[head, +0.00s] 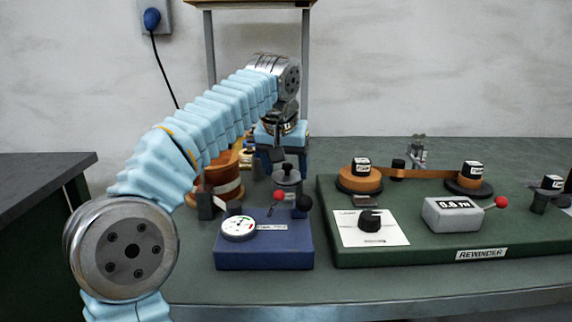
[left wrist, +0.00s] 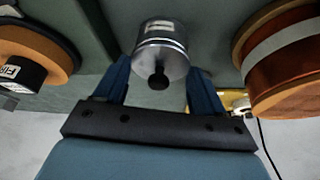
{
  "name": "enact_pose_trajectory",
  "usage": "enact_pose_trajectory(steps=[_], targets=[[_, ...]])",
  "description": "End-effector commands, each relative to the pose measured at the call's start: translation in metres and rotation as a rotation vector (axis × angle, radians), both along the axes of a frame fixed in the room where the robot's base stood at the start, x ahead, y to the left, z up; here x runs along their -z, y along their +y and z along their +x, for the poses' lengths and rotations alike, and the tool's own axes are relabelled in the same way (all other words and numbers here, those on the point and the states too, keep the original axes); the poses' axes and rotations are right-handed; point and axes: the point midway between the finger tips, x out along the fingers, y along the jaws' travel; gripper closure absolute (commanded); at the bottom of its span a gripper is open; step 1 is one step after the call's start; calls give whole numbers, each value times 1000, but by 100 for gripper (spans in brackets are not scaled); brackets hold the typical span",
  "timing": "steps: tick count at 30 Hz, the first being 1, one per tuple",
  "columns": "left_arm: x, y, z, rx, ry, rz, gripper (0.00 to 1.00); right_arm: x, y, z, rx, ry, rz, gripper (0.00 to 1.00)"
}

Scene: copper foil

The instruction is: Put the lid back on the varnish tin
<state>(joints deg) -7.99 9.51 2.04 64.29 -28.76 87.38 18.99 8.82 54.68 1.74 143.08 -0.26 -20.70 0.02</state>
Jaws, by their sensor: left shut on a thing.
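The varnish tin (left wrist: 158,25) is a small silver cylinder with a pale label, in the upper middle of the left wrist view. The silver lid (left wrist: 174,60) with its black knob (left wrist: 158,80) is at the tin's top, lined up with it. I cannot tell whether the lid is fully seated. In the head view the gripper (head: 285,165) is behind the blue tester, over the lid and knob (head: 287,177). My right gripper is out of view.
The blue tester (head: 264,250) with a dial and red-knobbed lever stands in front. The green rewinder (head: 450,233) fills the right. A copper roll (head: 222,185) is close on the left, partly behind my arm. It shows in the left wrist view (left wrist: 285,60) too.

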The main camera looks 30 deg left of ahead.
Motion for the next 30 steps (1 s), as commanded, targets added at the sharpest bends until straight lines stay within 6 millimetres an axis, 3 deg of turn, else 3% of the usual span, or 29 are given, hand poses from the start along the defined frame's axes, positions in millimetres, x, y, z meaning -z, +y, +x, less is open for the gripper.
enact_pose_trajectory(steps=[8,9,10,30], targets=[[0,0,0,0,-1,0,64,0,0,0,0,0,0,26],[0,0,0,-1,-1,0,72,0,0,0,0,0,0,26],[0,0,0,0,-1,0,100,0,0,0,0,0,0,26],[-6,2,-4,-1,-1,0,100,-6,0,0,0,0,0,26]])
